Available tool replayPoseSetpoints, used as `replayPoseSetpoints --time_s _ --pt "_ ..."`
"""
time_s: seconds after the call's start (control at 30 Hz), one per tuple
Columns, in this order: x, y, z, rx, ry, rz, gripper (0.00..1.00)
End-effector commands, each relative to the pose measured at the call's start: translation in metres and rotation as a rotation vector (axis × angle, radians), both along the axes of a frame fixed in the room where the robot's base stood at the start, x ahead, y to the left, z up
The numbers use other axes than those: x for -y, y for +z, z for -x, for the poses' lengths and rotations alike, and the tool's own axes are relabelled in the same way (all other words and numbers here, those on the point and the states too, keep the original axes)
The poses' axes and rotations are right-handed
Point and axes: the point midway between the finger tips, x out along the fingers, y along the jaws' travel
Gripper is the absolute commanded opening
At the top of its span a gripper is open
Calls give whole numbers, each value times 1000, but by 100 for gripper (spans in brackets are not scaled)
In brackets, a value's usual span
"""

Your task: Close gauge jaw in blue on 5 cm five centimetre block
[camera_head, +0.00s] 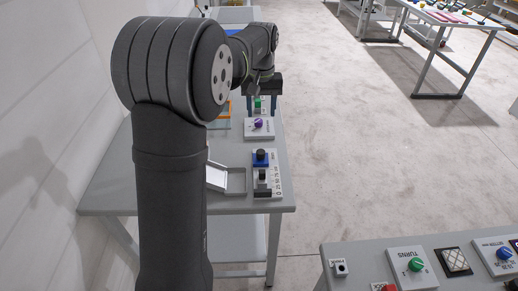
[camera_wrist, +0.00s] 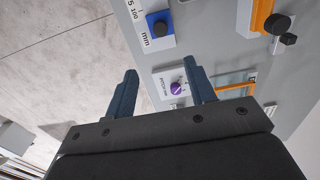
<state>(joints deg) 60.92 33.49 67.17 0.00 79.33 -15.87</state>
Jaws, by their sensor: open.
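The gauge (camera_head: 275,182) is a white plate with a printed scale on the grey table, near its front right edge. Its blue jaw (camera_head: 260,162) carries a black knob and sits toward the far end of the scale. A small grey block with a dark top (camera_head: 262,177) stands between the blue jaw and the dark near end; its exact contact is too small to tell. In the wrist view the blue jaw (camera_wrist: 159,25) is at the top, beyond the fingertips. My gripper (camera_wrist: 160,70) is open and empty, over the table past the gauge in the head view.
A white plate with a purple knob (camera_head: 258,124) lies just beyond the gauge; it shows between my fingers in the wrist view (camera_wrist: 177,88). An orange-framed item (camera_wrist: 236,87) is nearby. A panel with knobs (camera_head: 414,265) stands front right.

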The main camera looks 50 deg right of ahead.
Motion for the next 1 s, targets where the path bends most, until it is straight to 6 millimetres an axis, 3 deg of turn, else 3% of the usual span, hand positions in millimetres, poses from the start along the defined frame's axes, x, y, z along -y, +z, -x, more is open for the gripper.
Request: replayPoseSetpoints --time_s 0.17,0.7,1.0 --pt "-1 -27 0 -3 1 -4 50" --pt "-2 -140 0 -1 1 -2 50" --pt "-1 -168 0 1 1 1 50"
